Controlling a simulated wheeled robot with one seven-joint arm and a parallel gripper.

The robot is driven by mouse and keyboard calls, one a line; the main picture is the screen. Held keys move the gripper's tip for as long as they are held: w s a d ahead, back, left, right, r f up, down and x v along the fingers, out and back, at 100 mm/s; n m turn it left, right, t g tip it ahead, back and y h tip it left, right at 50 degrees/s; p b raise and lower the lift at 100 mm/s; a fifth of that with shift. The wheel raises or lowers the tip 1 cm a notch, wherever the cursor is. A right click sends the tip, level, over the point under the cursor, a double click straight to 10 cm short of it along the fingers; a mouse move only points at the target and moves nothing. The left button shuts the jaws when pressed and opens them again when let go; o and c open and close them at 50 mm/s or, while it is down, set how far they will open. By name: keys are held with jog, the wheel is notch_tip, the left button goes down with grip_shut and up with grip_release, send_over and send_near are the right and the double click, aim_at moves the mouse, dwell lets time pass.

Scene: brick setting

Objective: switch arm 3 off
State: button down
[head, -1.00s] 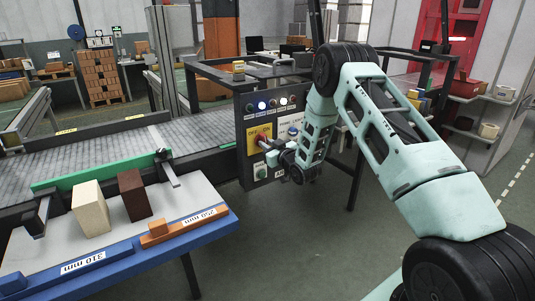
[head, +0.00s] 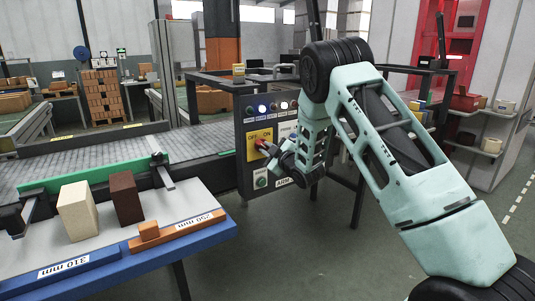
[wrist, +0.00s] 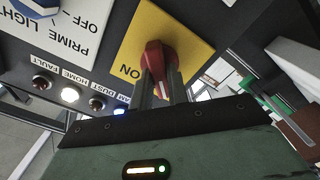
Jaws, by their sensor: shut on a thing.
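The control panel (head: 244,165) stands beside the conveyor, with a plate reading "ARM" partly visible low on it. A yellow plate (head: 253,136) on it reads OFF at left and ON at right. A red rotary knob (wrist: 154,55) sits on this plate, with a pale mark on its near end. My gripper (wrist: 161,88) is shut on the red knob, one finger on each side. In the head view my gripper (head: 263,148) reaches the panel from the right and hides part of the knob. OFF is hidden in the wrist view; I cannot tell the knob's exact setting.
A row of lamps, one lit white (wrist: 70,94), and a "PRIME LIGHT" switch plate (wrist: 68,36) lie close to my gripper. At left, a blue-edged table (head: 190,240) holds a cream block (head: 77,210) and a brown block (head: 126,198). Floor below the panel is clear.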

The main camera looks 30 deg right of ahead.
dwell(0.4)
jog(key=c, duration=1.4)
grip_release()
jog(key=shift+o, duration=0.2)
jog(key=s+b, duration=0.2)
jog(key=s, duration=1.5)
jog(key=shift+s+d, duration=0.25)
